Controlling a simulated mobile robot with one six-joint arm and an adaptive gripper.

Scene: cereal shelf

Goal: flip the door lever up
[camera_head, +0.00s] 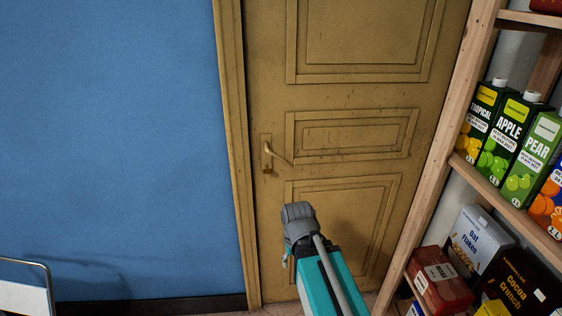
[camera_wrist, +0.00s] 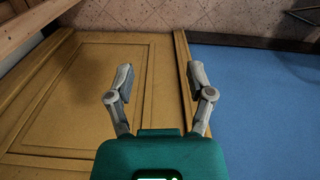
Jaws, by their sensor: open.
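The door lever (camera_head: 279,155) is a thin metal handle on a small plate at the left edge of the tan door (camera_head: 350,100). It slants down to the right in the head view. My gripper (camera_wrist: 160,75) is open and empty in the wrist view, with its two grey fingers spread in front of the lower door and the door frame. The lever does not show in the wrist view. In the head view my arm reaches up below the lever, apart from it, and hides the fingers.
A wooden shelf (camera_head: 437,165) with juice cartons (camera_head: 511,136) and cereal boxes (camera_head: 480,241) stands close on the right. A blue wall (camera_head: 110,130) lies left of the door. A white-topped object with a metal rail (camera_head: 47,277) is at the lower left. The space before the lever is clear.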

